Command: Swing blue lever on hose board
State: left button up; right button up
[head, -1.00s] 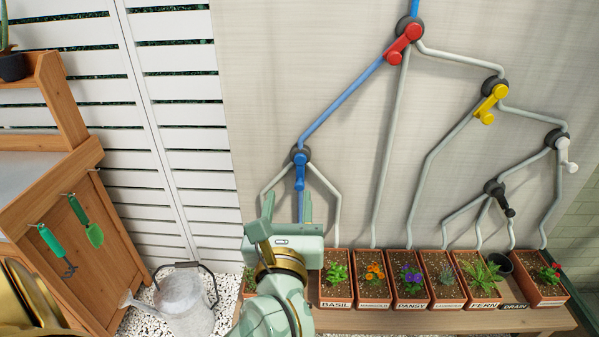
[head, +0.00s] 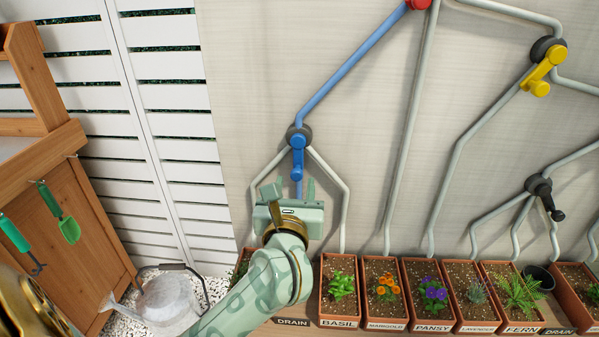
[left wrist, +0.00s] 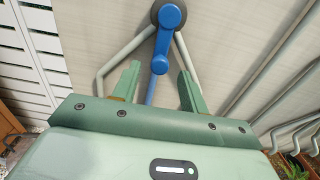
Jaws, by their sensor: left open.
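The blue lever (head: 297,158) hangs on a dark round hub on the hose board (head: 270,60), its handle pointing down. A blue pipe comes to the hub from the upper right. A blue pipe leaves straight below, with grey pipes to either side. My left gripper (head: 291,190) is open just below the lever's lower end in the head view. In the left wrist view the blue lever (left wrist: 165,40) shows beyond and between the two open fingers, its knob close to fingertip level. I cannot tell whether anything touches. My right gripper is not in view.
A yellow lever (head: 544,68), a red lever (head: 418,4) and a black lever (head: 545,197) are farther right. Potted plants (head: 387,290) stand in a row below the board. A watering can (head: 168,299) and a wooden cabinet (head: 85,215) are at the left.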

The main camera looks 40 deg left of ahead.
aim_at(296, 176)
pick_arm(q)
jog(key=b+x, duration=0.1)
jog(key=x, duration=0.5)
jog(key=shift+w+a, duration=0.15)
jog(key=shift+w, duration=0.05)
grip_shut()
